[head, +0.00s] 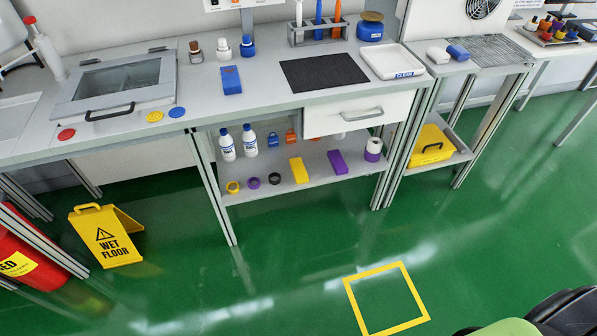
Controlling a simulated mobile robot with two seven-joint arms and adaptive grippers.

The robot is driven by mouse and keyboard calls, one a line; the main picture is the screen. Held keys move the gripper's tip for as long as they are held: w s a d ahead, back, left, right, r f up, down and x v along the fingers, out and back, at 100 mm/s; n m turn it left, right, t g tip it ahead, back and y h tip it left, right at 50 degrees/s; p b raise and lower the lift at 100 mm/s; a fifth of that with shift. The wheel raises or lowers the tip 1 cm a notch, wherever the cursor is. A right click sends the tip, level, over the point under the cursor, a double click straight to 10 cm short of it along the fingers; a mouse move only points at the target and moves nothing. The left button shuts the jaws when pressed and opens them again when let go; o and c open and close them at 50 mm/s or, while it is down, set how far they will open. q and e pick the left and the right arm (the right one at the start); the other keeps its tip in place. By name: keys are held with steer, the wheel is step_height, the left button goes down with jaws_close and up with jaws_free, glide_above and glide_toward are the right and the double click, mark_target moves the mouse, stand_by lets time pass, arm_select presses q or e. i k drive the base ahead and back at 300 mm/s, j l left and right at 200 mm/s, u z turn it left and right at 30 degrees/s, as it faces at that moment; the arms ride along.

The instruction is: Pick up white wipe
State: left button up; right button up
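A small white block-like item (438,54), which looks like the white wipe, lies on the side table at the right. A similar blue item (458,52) lies beside it on its right. To the left, on the main bench, stands a shallow white tray (405,71) with a blue-lettered label on its front; it looks empty. Neither of my grippers is in view.
The bench holds a black mat (323,72), a blue block (231,80), several bottles and a lidded basin (112,85). A grey mesh panel (492,50) lies right of the wipe. A yellow wet-floor sign (106,236) stands at left. Green floor in front is mostly open.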

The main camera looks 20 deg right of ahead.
mark_target(438, 54)
steer(key=z, duration=1.35)
